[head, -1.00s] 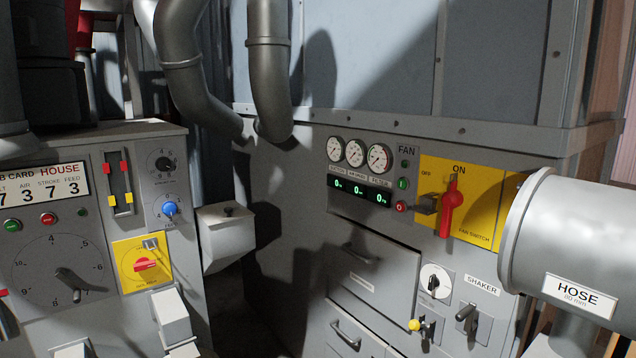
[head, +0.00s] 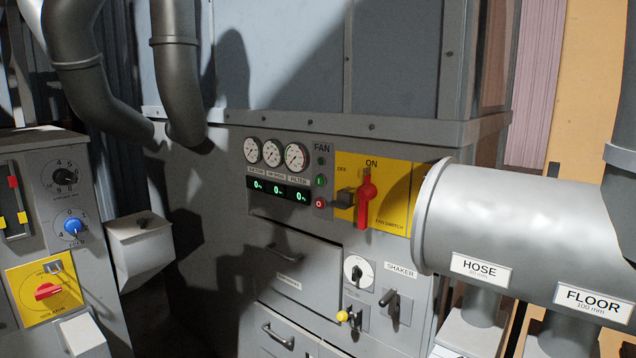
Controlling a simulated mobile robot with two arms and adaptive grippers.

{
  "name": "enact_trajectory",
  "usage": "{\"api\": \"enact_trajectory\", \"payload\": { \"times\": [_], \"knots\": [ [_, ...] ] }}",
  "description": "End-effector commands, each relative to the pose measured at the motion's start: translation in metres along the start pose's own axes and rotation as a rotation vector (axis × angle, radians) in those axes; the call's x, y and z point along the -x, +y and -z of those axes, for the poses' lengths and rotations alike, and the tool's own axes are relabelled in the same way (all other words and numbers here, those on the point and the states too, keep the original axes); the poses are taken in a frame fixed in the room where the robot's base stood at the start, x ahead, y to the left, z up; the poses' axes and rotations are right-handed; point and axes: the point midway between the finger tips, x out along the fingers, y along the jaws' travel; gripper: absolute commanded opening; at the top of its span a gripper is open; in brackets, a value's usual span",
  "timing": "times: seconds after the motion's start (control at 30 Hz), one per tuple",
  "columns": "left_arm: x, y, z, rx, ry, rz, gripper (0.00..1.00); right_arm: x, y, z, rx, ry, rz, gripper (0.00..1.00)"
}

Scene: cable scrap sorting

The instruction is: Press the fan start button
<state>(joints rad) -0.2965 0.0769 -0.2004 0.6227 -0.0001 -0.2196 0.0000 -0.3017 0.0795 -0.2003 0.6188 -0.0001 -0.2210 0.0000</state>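The fan panel sits on the grey cabinet in the middle of the head view. Under the word FAN is a small dark green lamp (head: 321,161). Below it is the green start button (head: 321,181), marked with a light stroke, and below that a red button (head: 320,202). To their right is the yellow fan switch plate (head: 396,200) with a red handle (head: 366,200) pointing up at ON. The digital readouts (head: 279,190) show 0 in green. Neither gripper is in the head view.
A large grey pipe (head: 520,230) labelled HOSE and FLOOR juts out at the right, covering the switch plate's right edge. A control cabinet (head: 60,165) stands at the left. Below the fan panel are a drawer (head: 300,265) and shaker controls (head: 388,300). Space before the buttons looks clear.

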Motion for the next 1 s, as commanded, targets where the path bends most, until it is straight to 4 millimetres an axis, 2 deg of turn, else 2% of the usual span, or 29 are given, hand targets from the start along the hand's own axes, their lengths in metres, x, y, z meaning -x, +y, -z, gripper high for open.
{"api": "enact_trajectory", "payload": {
  "times": [0.1,0.17,0.2,0.23,1.0],
  "knots": [
    [0.0001,0.0003,-0.0039,0.000,-0.005,0.000,0.26,0.0000,0.0019,0.0024,0.001,0.004,-0.002,0.26],
    [0.0001,0.0003,-0.0049,0.000,-0.007,0.000,0.26,0.0000,0.0023,0.0027,0.001,0.004,-0.003,0.13],
    [0.0001,0.0001,-0.0054,0.000,-0.008,0.000,0.26,0.0000,0.0025,0.0026,0.001,0.004,-0.003,0.03],
    [0.0001,0.0000,-0.0056,0.000,-0.008,0.000,0.26,0.0000,0.0025,0.0027,0.001,0.004,-0.003,0.00],
    [0.0002,-0.0023,-0.0061,-0.001,-0.009,0.003,0.26,0.0000,0.0022,0.0028,0.000,0.005,-0.003,0.00]
  ]
}}
